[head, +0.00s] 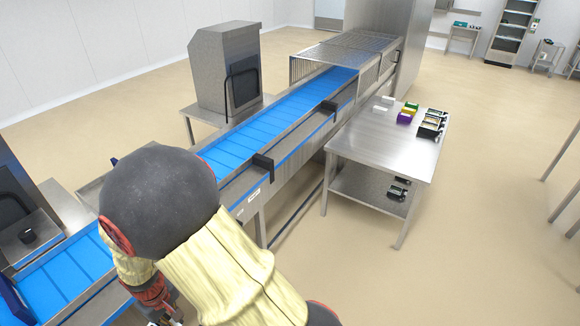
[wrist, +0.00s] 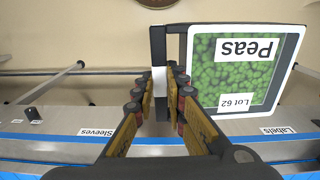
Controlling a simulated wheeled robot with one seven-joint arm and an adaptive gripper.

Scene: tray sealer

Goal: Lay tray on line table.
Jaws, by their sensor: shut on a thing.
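In the wrist view my gripper (wrist: 160,88) is shut on the black edge piece of a tray. The tray (wrist: 290,70) has a pale rim and green contents. Its labels read "Peas" and "Lot 62" and appear upside down. It extends to the right of the fingers. In the head view my arm covers the lower middle, and I cannot make out the held tray there. A steel table (head: 385,150) stands right of the conveyor; I cannot tell whether it is the line table.
A blue conveyor (head: 285,100) runs into a wire-guarded steel machine (head: 345,50). Several small packs and dark trays (head: 432,122) stand on the steel table's far side; its near part is clear. A steel edge labelled "Sleeves" (wrist: 96,132) and "Labels" (wrist: 278,130) crosses the wrist view.

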